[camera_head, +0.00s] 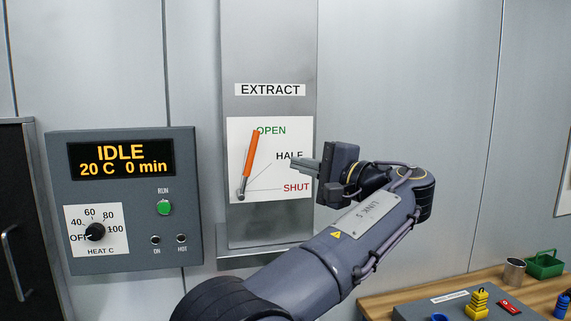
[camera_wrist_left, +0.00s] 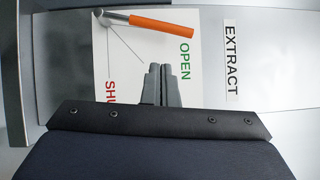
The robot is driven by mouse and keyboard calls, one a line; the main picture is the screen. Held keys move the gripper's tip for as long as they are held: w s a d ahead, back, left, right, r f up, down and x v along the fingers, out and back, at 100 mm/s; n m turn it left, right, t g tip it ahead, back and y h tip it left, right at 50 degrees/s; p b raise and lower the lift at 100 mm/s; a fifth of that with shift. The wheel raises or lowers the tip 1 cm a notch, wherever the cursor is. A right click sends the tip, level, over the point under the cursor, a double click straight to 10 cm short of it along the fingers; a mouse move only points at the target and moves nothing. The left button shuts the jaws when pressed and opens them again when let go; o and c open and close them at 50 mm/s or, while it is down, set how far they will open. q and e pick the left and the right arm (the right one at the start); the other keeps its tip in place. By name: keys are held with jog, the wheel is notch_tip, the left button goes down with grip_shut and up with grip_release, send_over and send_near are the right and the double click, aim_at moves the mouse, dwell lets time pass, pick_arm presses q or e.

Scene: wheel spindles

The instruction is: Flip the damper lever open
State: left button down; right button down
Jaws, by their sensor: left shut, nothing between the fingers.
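The damper lever (camera_head: 249,160) has an orange handle and a metal pivot end at the lower left of a white plate (camera_head: 240,215). It points up, slightly right, with its tip at the word OPEN. The plate also carries HALF and SHUT marks. In the left wrist view the lever (camera_wrist_left: 162,26) lies across the top with its handle near OPEN. My left gripper (camera_head: 296,164) is shut and empty, to the right of the lever near HALF. Its fingertips (camera_wrist_left: 161,70) show apart from the lever in the wrist view. My right gripper is not in view.
A grey control box (camera_head: 125,250) with an IDLE display, a HEAT C knob (camera_head: 95,232) and a green RUN button (camera_head: 164,208) is at the left. A wooden bench (camera_head: 540,294) with a metal cup (camera_head: 515,271) and a green caddy (camera_head: 544,265) is at the lower right.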

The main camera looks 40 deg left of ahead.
pick_arm(q)
jog(key=d, duration=0.4)
jog(key=shift+s+d+f, duration=0.1)
jog(key=shift+s+f, duration=0.05)
jog(key=shift+f, duration=0.05)
